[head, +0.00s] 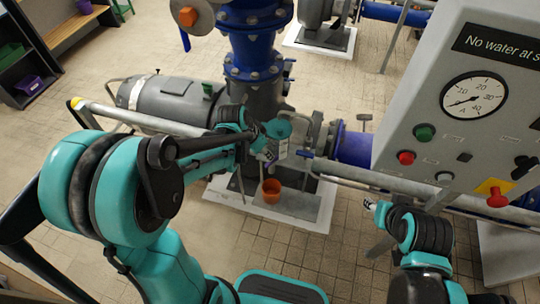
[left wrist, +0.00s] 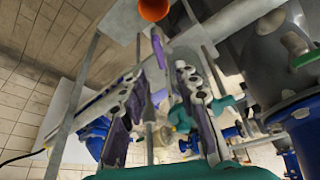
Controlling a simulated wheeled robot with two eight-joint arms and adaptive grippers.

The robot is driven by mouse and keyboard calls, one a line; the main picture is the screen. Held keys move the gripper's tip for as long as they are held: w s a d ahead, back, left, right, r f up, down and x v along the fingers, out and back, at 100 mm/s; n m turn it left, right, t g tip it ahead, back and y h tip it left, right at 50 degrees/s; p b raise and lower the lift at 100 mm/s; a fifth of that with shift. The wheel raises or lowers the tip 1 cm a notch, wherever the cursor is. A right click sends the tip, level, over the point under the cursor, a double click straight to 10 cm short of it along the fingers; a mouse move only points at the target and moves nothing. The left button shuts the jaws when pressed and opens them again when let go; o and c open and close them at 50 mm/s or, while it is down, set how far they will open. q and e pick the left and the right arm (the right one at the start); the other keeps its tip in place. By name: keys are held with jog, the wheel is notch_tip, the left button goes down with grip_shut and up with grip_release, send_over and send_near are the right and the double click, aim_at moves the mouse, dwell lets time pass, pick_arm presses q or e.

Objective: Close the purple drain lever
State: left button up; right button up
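The purple drain lever (left wrist: 158,56) shows in the left wrist view as a slim purple bar between the spread fingers of my left gripper (left wrist: 172,66). I cannot tell whether a finger touches it. In the head view my left gripper (head: 280,150) is over the drain pipework, above the orange bucket (head: 271,191), and hides most of the lever; a small purple bit shows below it. My right gripper (head: 371,206) is low at the right, apart from the lever; its fingers are too small to read.
A grey control panel (head: 450,110) with a gauge and buttons stands at the right. A grey rail (head: 350,172) runs across in front of the pump. The blue pipe (head: 253,60) rises behind my left gripper. Tiled floor is clear in front of the plinth.

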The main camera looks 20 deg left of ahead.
aim_at(272, 163)
pick_arm(q)
jog(key=b+x, duration=0.3)
jog(key=x, duration=0.4)
jog(key=shift+w+f, duration=0.1)
jog(key=shift+f, duration=0.25)
grip_shut()
